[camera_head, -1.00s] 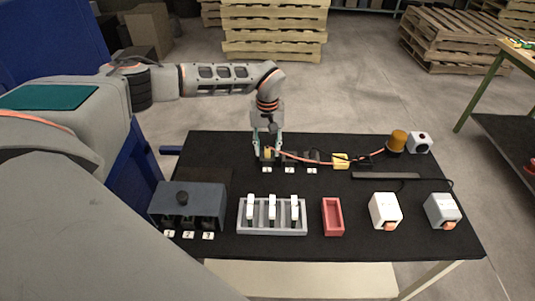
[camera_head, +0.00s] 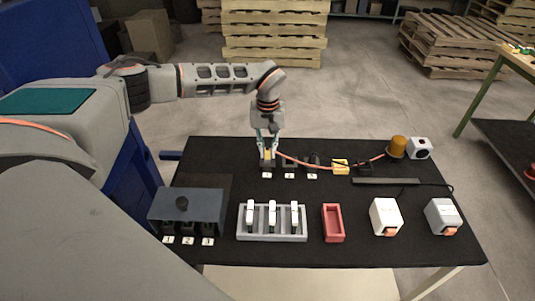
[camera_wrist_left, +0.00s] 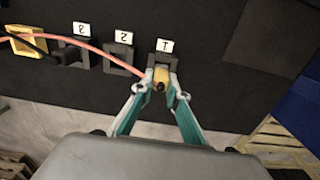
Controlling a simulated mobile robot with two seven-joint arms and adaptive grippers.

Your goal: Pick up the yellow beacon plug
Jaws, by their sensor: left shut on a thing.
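The yellow beacon plug (camera_wrist_left: 161,76) is at the black socket labelled 1 (camera_wrist_left: 163,60), with an orange cable running from it. My left gripper (camera_head: 268,154) reaches down from above and is shut on the plug. In the left wrist view the two teal-sided fingers (camera_wrist_left: 159,86) press on either side of it. I cannot tell how deep the plug sits in the socket. The orange cable leads to the amber beacon (camera_head: 397,147) at the back right. My right gripper is not in view.
A yellow block (camera_head: 340,167) lies along the cable. A grey rack (camera_head: 272,237) with white pieces, a red tray (camera_head: 333,236) and a dark box (camera_head: 187,205) stand nearer.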

